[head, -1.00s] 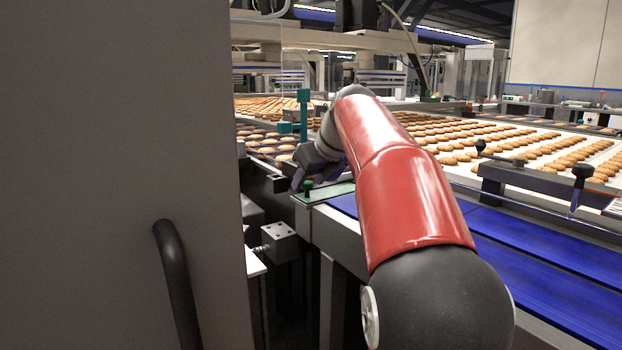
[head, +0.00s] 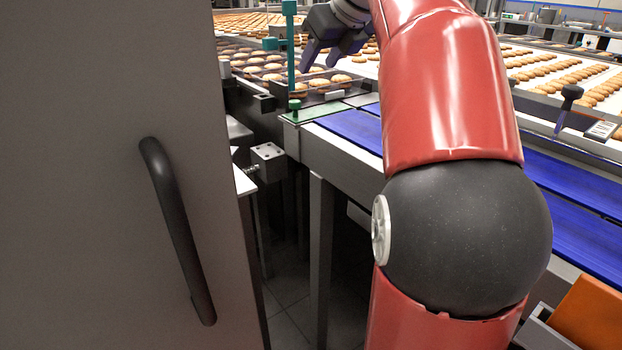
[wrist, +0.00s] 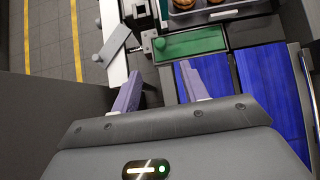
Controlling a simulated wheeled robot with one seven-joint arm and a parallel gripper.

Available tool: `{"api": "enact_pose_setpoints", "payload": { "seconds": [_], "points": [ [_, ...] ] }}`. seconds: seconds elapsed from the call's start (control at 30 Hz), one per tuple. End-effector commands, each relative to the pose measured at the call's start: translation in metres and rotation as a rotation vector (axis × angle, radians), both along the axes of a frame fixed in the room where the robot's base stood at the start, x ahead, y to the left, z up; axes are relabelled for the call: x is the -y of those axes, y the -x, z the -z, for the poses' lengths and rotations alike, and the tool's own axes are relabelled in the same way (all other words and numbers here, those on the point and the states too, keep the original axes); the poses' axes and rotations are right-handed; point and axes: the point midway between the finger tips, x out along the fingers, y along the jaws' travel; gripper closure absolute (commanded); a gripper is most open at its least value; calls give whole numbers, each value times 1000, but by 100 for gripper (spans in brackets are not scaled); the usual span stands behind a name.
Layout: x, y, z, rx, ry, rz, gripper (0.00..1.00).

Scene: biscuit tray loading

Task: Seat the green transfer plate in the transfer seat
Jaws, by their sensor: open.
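The green transfer plate (head: 318,111) lies flat at the end of the blue belt, with a small green knob (head: 295,104) at its left end. In the wrist view the plate (wrist: 195,43) is a dark green rectangle beyond my fingertips, its knob (wrist: 159,44) at the left. My gripper (head: 322,58) is open and empty, raised above the plate and apart from it. Its two purple fingers also show in the wrist view (wrist: 160,69). The transfer seat is not clearly distinguishable; I cannot tell how fully the plate sits in it.
A tray of biscuits (wrist: 220,14) lies just beyond the plate. A teal post (head: 290,45) stands near my gripper. Blue belts (head: 350,130) run to the right. A grey cabinet (head: 90,90) with a black handle fills the left. A metal block (head: 268,160) stands below the plate's left.

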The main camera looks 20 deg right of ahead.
Motion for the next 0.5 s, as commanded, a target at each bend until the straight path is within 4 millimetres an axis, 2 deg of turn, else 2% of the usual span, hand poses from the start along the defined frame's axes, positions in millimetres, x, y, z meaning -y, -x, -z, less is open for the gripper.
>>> {"api": "enact_pose_setpoints", "payload": {
  "seconds": [0.13,0.27,0.37,0.5],
  "points": [
    [-4,3,3,1,29,-35,56],
    [-20,19,18,1,167,-201,56],
    [-39,40,41,3,347,-422,56],
    [-67,75,83,9,632,-789,56]
  ]
}}
